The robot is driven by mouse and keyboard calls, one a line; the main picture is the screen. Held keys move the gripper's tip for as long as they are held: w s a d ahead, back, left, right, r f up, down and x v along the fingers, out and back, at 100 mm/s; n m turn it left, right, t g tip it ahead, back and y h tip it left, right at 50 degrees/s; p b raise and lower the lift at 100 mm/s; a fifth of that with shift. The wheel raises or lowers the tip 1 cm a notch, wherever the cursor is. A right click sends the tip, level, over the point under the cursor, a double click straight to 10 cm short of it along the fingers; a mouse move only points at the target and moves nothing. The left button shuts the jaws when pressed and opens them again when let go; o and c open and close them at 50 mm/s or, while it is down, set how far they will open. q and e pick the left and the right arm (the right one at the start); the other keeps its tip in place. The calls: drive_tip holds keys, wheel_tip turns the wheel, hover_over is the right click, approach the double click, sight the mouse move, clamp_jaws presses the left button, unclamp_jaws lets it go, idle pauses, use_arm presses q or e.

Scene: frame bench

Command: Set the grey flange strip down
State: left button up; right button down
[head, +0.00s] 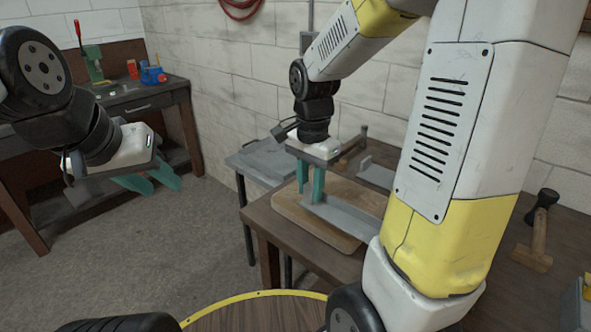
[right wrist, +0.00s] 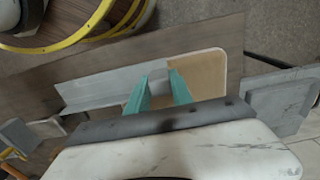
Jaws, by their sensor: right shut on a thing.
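The grey flange strip (head: 345,218) is a long L-shaped piece, low over a tan wooden board (head: 288,207) on the brown bench. I cannot tell whether it touches the board. My right gripper (head: 311,192) points down at the strip's left end, with its teal fingers shut on it. In the right wrist view the strip (right wrist: 105,88) runs left from the fingers (right wrist: 158,88), and the board (right wrist: 205,72) shows past them. My arm hides the strip's right end in the head view. My left gripper (head: 150,184) is open and empty, over the floor at left.
Another grey piece (head: 376,173) lies on the bench behind the board. A small grey-topped table (head: 258,160) stands against the bench's left side. A wooden-handled tool (head: 537,240) is at right. A workbench (head: 140,102) with a vise stands far left.

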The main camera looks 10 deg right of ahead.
drive_tip(key=w, duration=0.4)
drive_tip(key=w+d+f, duration=0.1)
drive_tip(key=w, duration=0.4)
drive_tip(key=w+d, duration=0.1)
drive_tip(key=w, duration=0.4)
drive_tip(key=shift+w+d+f, duration=0.2)
drive_tip(key=shift+w, duration=0.05)
drive_tip(key=shift+f, duration=1.75)
drive_tip(key=shift+f, duration=0.1)
drive_tip(key=c, duration=1.1)
unclamp_jaws()
wheel_tip(320, 180, up, 12)
drive_tip(key=s+r+n+t, duration=0.1)
drive_tip(key=s+n+t, duration=0.1)
drive_tip(key=s, duration=0.6)
drive_tip(key=s+a+r+n+t+y, duration=0.1)
drive_tip(key=s+r+n+t, duration=0.1)
drive_tip(key=s+n, duration=0.3)
drive_tip(key=s+a+r+n+t+y, duration=0.1)
drive_tip(key=s+n, duration=0.3)
drive_tip(key=s, duration=0.7)
drive_tip(key=shift+s+a+r+t, duration=0.1)
drive_tip(key=shift+r+t, duration=0.4)
drive_tip(key=shift+t, duration=0.1)
